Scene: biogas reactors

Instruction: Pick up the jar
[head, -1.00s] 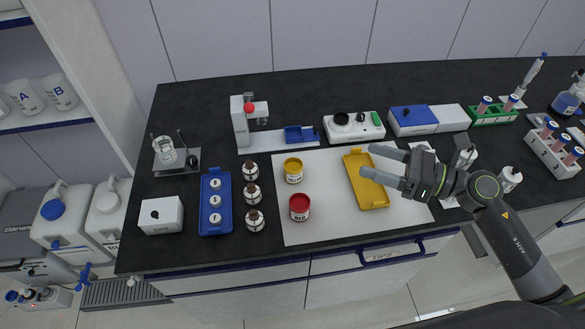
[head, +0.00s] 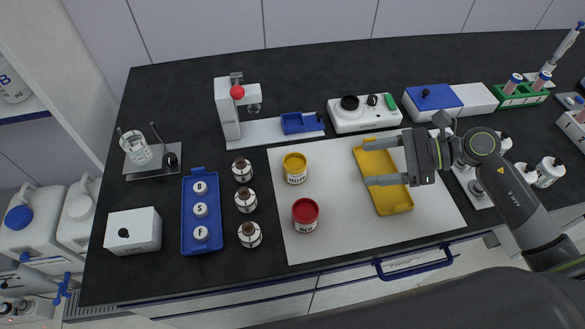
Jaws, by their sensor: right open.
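A yellow jar (head: 295,168) and a red jar (head: 305,214) stand upright on the pale mat (head: 335,238). Both have labels on their fronts. My right gripper (head: 368,161) comes in from the right and hangs above the yellow tray (head: 397,204). Its two fingers point left toward the jars. It is open, with nothing between the fingers, and it is apart from both jars. My left gripper is not in view.
Several brown-capped bottles (head: 246,200) stand left of the mat, beside a blue tray (head: 187,241) with white pieces. A white device with a red knob (head: 228,108) stands behind. A white box (head: 133,231) is at far left. The mat around the jars is clear.

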